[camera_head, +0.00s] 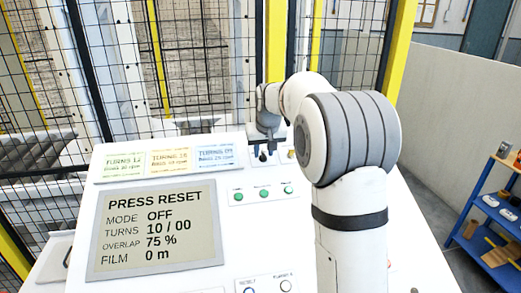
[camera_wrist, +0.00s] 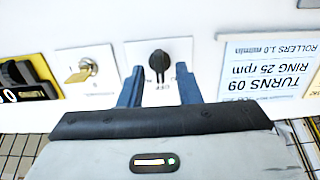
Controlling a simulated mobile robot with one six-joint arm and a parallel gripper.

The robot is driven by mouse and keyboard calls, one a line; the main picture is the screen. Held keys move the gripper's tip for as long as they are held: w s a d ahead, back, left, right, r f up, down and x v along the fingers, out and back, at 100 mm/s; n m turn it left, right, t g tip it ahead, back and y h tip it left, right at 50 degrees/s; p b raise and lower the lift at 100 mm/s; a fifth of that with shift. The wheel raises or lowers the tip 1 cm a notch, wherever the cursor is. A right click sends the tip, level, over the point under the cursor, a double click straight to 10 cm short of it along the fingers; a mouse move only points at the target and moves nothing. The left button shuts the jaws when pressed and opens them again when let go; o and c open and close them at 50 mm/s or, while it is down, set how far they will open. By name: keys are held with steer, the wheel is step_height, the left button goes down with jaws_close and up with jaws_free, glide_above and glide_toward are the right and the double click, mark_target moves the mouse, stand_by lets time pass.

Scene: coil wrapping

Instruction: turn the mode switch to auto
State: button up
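The mode switch (camera_wrist: 158,62) is a black rotary knob on a white plate in the wrist view. The label OFF shows upside down just below it, and other lettering is too small to read. My gripper (camera_wrist: 158,84) is open, with one blue-grey finger on each side of the knob and a gap to both. Whether the fingertips reach the knob's depth is hard to tell. In the head view my gripper (camera_head: 265,150) is at the panel's upper edge, and the knob there is mostly hidden. The display (camera_head: 157,232) reads PRESS RESET, MODE OFF, TURNS 10 / 00.
A key switch (camera_wrist: 82,70) with a yellow key sits beside the knob, and a black-and-yellow switch (camera_wrist: 28,80) lies beyond. Printed cards (camera_head: 170,161) line the panel top. Green buttons (camera_head: 264,195) sit below my gripper. A mesh fence (camera_head: 200,70) stands behind; a blue shelf (camera_head: 490,215) stands right.

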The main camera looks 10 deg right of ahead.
steer(key=shift+w+f, duration=0.15)
steer(key=shift+f, duration=0.35)
steer(key=shift+c, duration=0.3)
